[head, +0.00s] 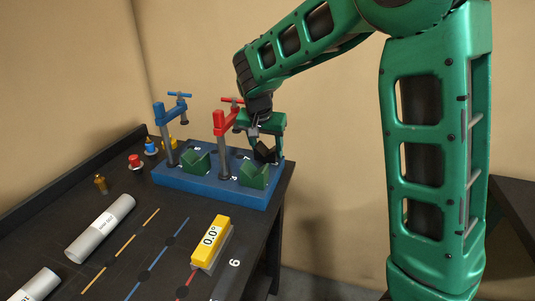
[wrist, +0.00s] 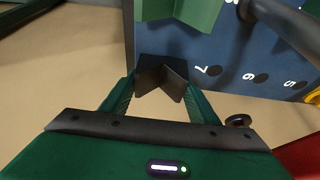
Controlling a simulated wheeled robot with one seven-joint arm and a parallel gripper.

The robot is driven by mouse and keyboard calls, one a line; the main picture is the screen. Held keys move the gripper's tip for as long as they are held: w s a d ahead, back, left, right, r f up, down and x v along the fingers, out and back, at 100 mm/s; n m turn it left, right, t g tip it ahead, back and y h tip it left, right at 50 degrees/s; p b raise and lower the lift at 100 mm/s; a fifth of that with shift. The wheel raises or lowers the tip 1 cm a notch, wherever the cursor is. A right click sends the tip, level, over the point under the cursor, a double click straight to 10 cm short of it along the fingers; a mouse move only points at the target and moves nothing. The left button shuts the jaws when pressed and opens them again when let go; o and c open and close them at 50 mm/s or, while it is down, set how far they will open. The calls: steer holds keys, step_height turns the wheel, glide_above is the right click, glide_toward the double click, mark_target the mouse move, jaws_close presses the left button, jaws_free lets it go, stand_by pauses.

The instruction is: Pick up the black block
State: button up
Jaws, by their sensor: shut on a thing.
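The black block (head: 264,152) is between the fingers of my gripper (head: 267,158), at the right end of the blue fixture base. In the wrist view the black block (wrist: 163,70) shows as a dark piece with a V-shaped notch. The green fingers of my gripper (wrist: 160,90) press on it from both sides. The block is tilted in the head view. Its underside is hidden, so I cannot tell whether it touches the base.
The blue base (head: 195,186) carries two green V-blocks (head: 253,174), a blue-handled clamp (head: 168,135) and a red-handled clamp (head: 225,130) close to my gripper. A yellow gauge (head: 211,242) and grey cylinders (head: 100,229) lie on the dark table (head: 130,208). Beige walls stand behind.

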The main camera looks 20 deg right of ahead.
steer(key=shift+r, duration=0.7)
steer(key=shift+s+a+f, duration=0.1)
steer(key=shift+s+a, duration=0.05)
steer(key=shift+s, duration=0.05)
steer(key=t, duration=0.1)
steer(key=s+t+h, duration=0.1)
steer(key=a+t+h, duration=0.1)
steer(key=shift+s+f, duration=0.2)
steer(key=shift+f, duration=0.05)
steer(key=w+d+r+v, duration=0.1)
steer(key=v, duration=0.5)
steer(key=s+a+r+g+y, duration=0.2)
steer(key=s+a+g, duration=0.1)
steer(key=s+a, duration=0.9)
steer(key=shift+s+a, duration=0.2)
steer(key=shift+s, duration=2.05)
